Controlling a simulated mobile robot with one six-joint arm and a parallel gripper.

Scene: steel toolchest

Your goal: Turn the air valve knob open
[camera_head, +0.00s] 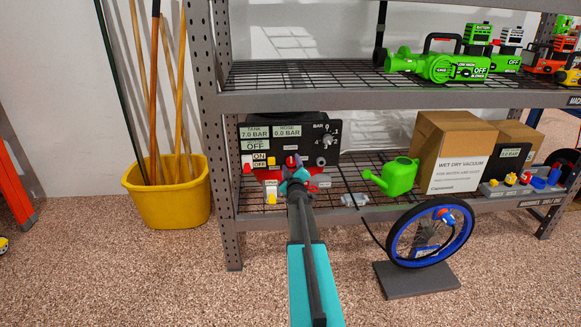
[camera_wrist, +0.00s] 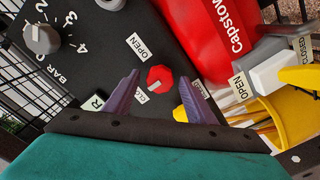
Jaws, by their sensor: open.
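A red octagonal knob (camera_wrist: 160,78), which I take to be the air valve knob, sits on the black compressor panel (camera_head: 312,150). Its small pale mark points to the lower left, toward a partly hidden label beginning "CL". An "OPEN" label (camera_wrist: 137,46) lies to its upper left. My gripper (camera_wrist: 160,80) is open, with a purple finger on either side of the knob in the wrist view and gaps between. I cannot tell whether the fingertips reach its depth. In the head view my gripper (camera_head: 295,172) is in front of the panel and partly hides it.
A grey regulator knob (camera_wrist: 42,39), a red tank (camera_wrist: 215,35) and a grey valve with a yellow handle (camera_wrist: 298,77) are close by. A dark hose (camera_head: 362,215) hangs at right, near a green watering can (camera_head: 399,177). The upper shelf edge (camera_head: 300,98) is above.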

